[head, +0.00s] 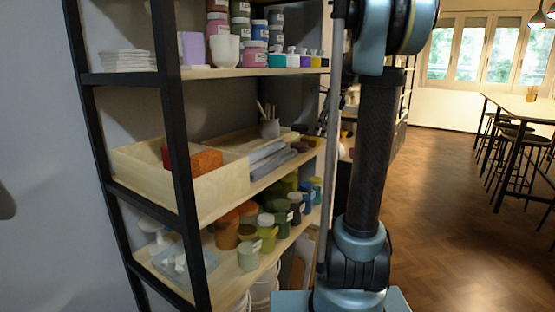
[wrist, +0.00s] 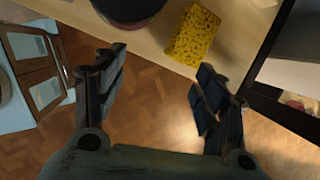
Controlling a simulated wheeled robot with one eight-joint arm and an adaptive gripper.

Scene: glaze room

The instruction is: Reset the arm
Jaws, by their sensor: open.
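My arm (head: 378,150) stands upright in front of the shelving in the head view, with teal joints and a black textured link. Its upper end runs out of the top of the picture, and the gripper cannot be made out there. In the wrist view my gripper (wrist: 161,62) is open, with its two dark fingers wide apart and nothing between them. Below the fingers I see herringbone floor and the edge of a pale wooden board (wrist: 75,12). A yellow sponge (wrist: 193,35) and a dark round vessel (wrist: 128,8) lie on that board, beyond the fingertips.
A black-framed shelf unit (head: 172,120) fills the left of the head view. It holds jars, a wooden tray (head: 210,205) with a red-orange block (head: 193,160), and grey rolls (head: 268,158). Stools (head: 515,150) and a long table stand at the right. The wooden floor (head: 440,220) between is clear.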

